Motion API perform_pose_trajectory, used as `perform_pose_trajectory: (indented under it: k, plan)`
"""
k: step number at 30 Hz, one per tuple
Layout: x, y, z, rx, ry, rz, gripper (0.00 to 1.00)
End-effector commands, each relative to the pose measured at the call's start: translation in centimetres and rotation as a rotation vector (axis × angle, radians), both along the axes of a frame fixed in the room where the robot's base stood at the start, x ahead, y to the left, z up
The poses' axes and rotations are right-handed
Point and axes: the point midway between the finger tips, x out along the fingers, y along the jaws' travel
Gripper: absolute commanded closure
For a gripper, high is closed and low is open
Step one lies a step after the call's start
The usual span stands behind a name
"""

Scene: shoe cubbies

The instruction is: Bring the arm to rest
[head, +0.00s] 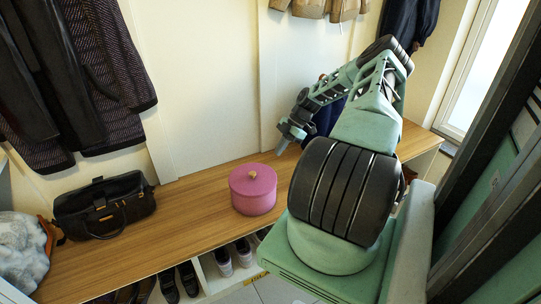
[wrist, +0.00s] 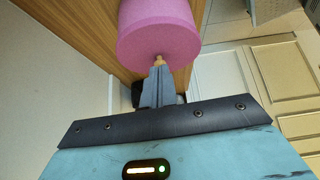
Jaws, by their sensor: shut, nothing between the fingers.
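My arm extends over the bench, and my gripper (head: 280,150) is above and behind the pink round box, to its right in the head view. In the wrist view my gripper (wrist: 158,70) has its grey fingers together and empty. The pink round box (head: 253,195) with a small tan knob stands upright on the wooden bench, lid on. It also shows in the wrist view (wrist: 158,25), where the fingertips overlap the knob in the picture. In the head view the fingers are clear of the box.
The wooden bench (head: 190,218) runs along the wall, with shoe cubbies (head: 215,275) holding shoes below. A black bag (head: 104,205) sits on its left part. Dark coats (head: 75,75) hang at left. Dark blue items behind my arm are partly hidden. Bare bench lies between bag and box.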

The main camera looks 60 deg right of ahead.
Motion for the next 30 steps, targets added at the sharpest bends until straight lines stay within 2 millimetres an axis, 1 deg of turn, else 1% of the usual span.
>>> perform_pose_trajectory:
  k: [1, 3, 7, 14, 17, 20, 21, 23, 24, 26, 27, 29, 30]
  plan:
    - [-0.3, -0.6, 0.0, -0.001, 0.0, -0.002, 1.0]
    - [-0.6, -1.1, 0.2, 0.0, 0.0, -0.001, 1.0]
    - [-0.9, -1.5, 0.4, 0.0, 0.0, 0.0, 1.0]
    - [-1.0, -1.6, 0.4, 0.0, 0.001, 0.001, 1.0]
    - [0.2, -0.6, 1.3, -0.002, 0.016, 0.015, 1.0]
    - [3.0, 2.3, 3.4, -0.005, 0.06, 0.041, 1.0]
    - [4.5, 4.0, 4.6, -0.008, 0.086, 0.053, 1.0]
    - [6.6, 7.1, 6.5, -0.016, 0.134, 0.071, 1.0]
    - [8.0, 9.4, 7.8, -0.024, 0.165, 0.08, 1.0]
    - [9.8, 13.0, 9.7, -0.04, 0.215, 0.089, 1.0]
    - [10.7, 15.5, 10.9, -0.052, 0.246, 0.093, 1.0]
    - [11.8, 19.3, 12.8, -0.076, 0.291, 0.098, 1.0]
    - [12.3, 21.9, 14.0, -0.093, 0.32, 0.098, 1.0]
